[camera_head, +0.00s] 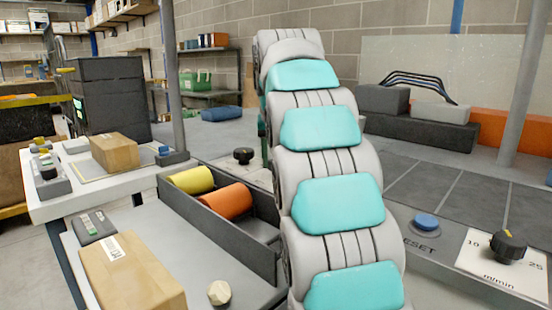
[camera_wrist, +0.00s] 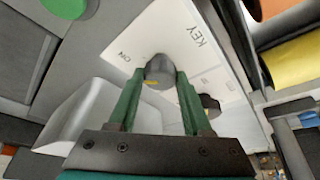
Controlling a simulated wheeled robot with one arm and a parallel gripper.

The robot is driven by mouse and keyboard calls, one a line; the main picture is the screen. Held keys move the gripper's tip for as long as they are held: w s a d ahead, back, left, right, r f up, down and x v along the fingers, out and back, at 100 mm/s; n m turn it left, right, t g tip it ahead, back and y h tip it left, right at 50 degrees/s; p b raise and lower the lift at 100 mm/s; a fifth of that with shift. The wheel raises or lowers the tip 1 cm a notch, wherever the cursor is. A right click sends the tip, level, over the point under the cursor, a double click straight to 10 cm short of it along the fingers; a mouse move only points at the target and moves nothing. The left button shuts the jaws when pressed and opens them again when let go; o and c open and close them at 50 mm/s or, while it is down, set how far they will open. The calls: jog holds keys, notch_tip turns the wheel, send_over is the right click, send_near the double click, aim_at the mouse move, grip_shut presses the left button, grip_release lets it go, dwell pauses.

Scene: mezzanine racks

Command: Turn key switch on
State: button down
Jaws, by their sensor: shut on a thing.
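In the wrist view, the key switch is a grey rounded knob (camera_wrist: 160,68) on a white plate (camera_wrist: 180,30) printed KEY and ON. A small yellow mark shows low on the knob's left side. ON is printed to the left of the knob. My gripper (camera_wrist: 160,74) has its two green fingers on either side of the knob, shut on it. The lower part of the knob between the fingers is partly hidden. In the head view my arm covers the switch and my gripper.
A dark knob (camera_wrist: 210,104) sits just beside the right finger, and a green button (camera_wrist: 64,7) is at the top left. In the head view a dark bin (camera_head: 180,205) holds yellow and orange rolls. A blue button (camera_head: 426,221) and speed dial (camera_head: 508,245) lie right of my arm.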

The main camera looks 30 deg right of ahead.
jog(key=shift+c, duration=1.7)
grip_release()
jog(key=shift+r, duration=0.1)
jog(key=shift+v, duration=2.35)
jog(key=s+a+b, duration=0.2)
jog(key=s+a, duration=0.3)
jog(key=s, duration=0.5)
jog(key=shift+s+a, duration=0.15)
jog(key=shift+s, duration=0.25)
